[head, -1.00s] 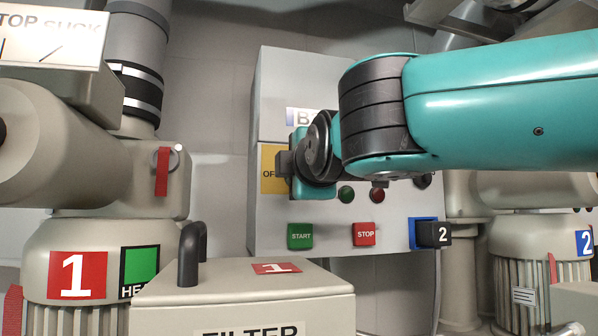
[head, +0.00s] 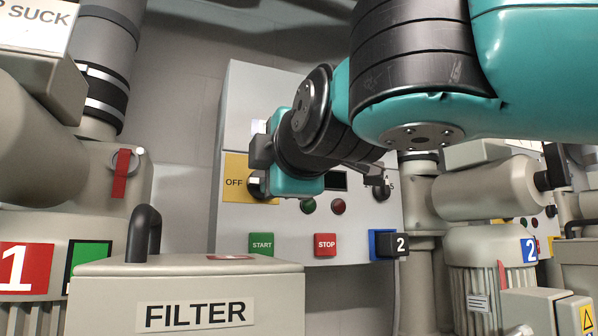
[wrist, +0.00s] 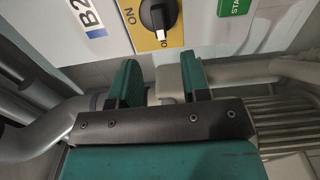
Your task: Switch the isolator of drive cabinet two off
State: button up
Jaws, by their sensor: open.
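The grey cabinet (head: 240,95) has a label reading B2 (wrist: 85,15) in the wrist view. Its isolator is a black rotary knob (wrist: 158,12) with a white pointer on a yellow plate (head: 236,195). ON is at the knob's left in the wrist view; OFF is at its left in the head view. The white pointer is turned to the OFF side. My gripper (wrist: 160,66) is open and empty, its two teal fingers apart and clear of the knob. In the head view my gripper covers most of the knob.
Green START (head: 261,244) and red STOP (head: 325,244) buttons sit below on the cabinet, with a black plug marked 2 (head: 394,245) to their right. A filter box (head: 190,290) with a black handle stands in front. Blower 1 is left, blower 2 (head: 485,265) right.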

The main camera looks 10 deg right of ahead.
jog(key=b+v, duration=0.2)
jog(key=v, duration=0.7)
jog(key=shift+s, duration=0.1)
